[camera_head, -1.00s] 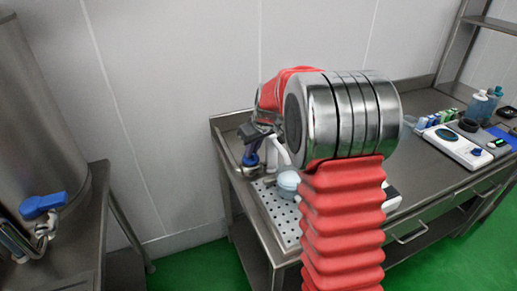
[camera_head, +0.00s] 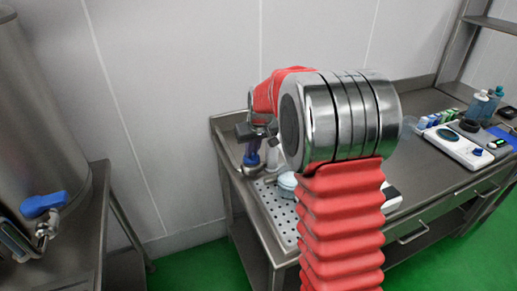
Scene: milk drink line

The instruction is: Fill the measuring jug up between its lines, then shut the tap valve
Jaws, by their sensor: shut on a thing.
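My gripper (camera_head: 250,141) is at the left end of the steel bench, seen from behind and partly hidden by my arm. It is shut on a blue handle (camera_head: 252,154), which looks like the lever of the tap valve. The handle stands nearly upright above a metal fitting at the bench corner. A pale blue round vessel (camera_head: 287,181), perhaps the measuring jug, sits on the perforated drain tray (camera_head: 275,213), right of the handle. My arm hides part of it. Its lines and liquid level cannot be made out.
A steel tank (camera_head: 35,110) with another blue-levered tap (camera_head: 42,205) stands at the left. A white device (camera_head: 455,145) and several bottles (camera_head: 485,104) are on the bench at right. The green floor between the benches is clear.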

